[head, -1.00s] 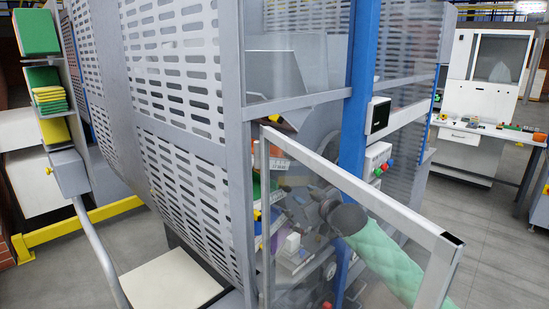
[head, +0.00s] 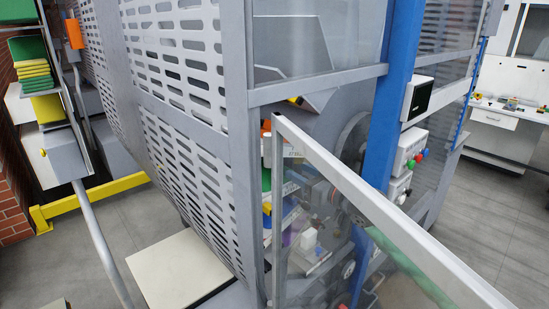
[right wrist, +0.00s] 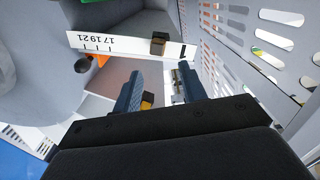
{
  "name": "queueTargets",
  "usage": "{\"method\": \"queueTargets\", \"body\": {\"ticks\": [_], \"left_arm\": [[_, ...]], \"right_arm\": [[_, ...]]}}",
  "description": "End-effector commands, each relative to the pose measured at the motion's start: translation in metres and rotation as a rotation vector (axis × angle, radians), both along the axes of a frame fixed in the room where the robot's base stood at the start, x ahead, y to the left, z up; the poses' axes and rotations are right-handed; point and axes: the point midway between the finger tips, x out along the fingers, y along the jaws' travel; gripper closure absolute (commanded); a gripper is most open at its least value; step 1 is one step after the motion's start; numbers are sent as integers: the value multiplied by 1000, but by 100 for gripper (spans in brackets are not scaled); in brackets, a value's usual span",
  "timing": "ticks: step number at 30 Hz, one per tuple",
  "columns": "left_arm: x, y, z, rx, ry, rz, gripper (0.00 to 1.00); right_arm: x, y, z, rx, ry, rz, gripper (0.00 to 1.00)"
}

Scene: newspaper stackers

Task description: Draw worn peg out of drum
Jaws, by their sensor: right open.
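My right gripper (right wrist: 160,88) is open in the right wrist view, its two dark blue fingers apart. A small dark block with a yellow face (right wrist: 147,101) shows between and beyond the fingers; I cannot tell how far off it is. A dark block with a brown end (right wrist: 158,43) sits at the numbered white strip (right wrist: 118,45). I cannot tell which piece is the worn peg. A large grey rounded body (right wrist: 35,60), possibly the drum, fills the left. In the head view, a grey round part (head: 352,138) shows inside the machine. My left gripper is not in view.
A transparent door panel with a pale frame (head: 370,190) stands open before the machine. A blue post (head: 391,110) rises beside it. A slotted grey guard (head: 180,90) bounds the left.

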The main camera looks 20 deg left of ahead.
Motion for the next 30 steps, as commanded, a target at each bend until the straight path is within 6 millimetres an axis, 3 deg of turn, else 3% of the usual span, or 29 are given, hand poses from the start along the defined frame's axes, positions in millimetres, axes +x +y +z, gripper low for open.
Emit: {"method": "queueTargets", "body": {"ticks": [17, 30], "left_arm": [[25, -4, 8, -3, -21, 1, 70], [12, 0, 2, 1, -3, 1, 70]], "right_arm": [[37, 56, 1, -1, -1, 0, 58], [51, 77, 0, -1, -1, -1, 58]]}}
